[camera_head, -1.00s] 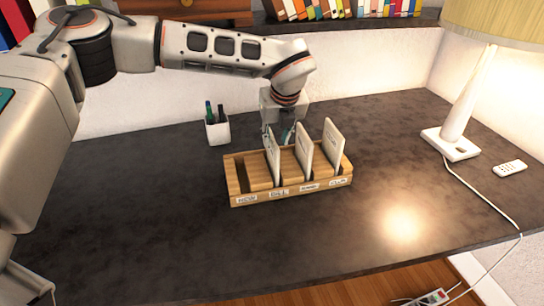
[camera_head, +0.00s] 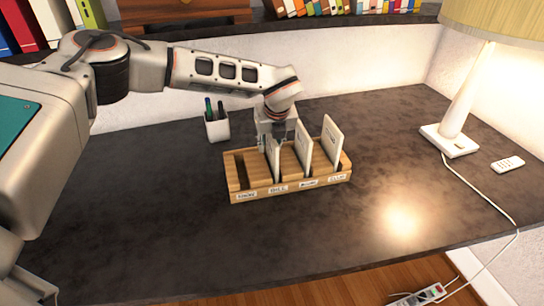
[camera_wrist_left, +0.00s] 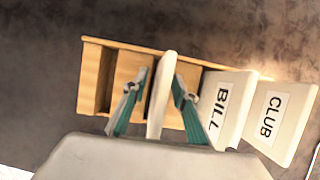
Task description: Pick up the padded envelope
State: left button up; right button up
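A wooden sorter (camera_head: 240,197) with labelled slots stands on the desk, holding three upright pale envelope-like pieces: left (camera_head: 273,160), middle (camera_head: 303,145) and right (camera_head: 331,141). Which one is padded I cannot tell. My left gripper (camera_head: 277,141) is down at the top of the left piece. In the left wrist view, its teal fingers (camera_wrist_left: 158,85) are apart on either side of this piece (camera_wrist_left: 161,97), seen nearly edge-on, with gaps showing beside it. The other two pieces there read BILL (camera_wrist_left: 230,95) and CLUB (camera_wrist_left: 279,118). My right gripper is out of view.
A white pen cup (camera_head: 217,128) stands just behind and left of the sorter. A lamp (camera_head: 450,140) and a white remote (camera_head: 508,165) are at the right, with a cord over the desk edge. The desk front is clear.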

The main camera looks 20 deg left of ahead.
pick_arm(q)
jog(key=shift+f, duration=0.25)
dwell(0.3)
grip_shut()
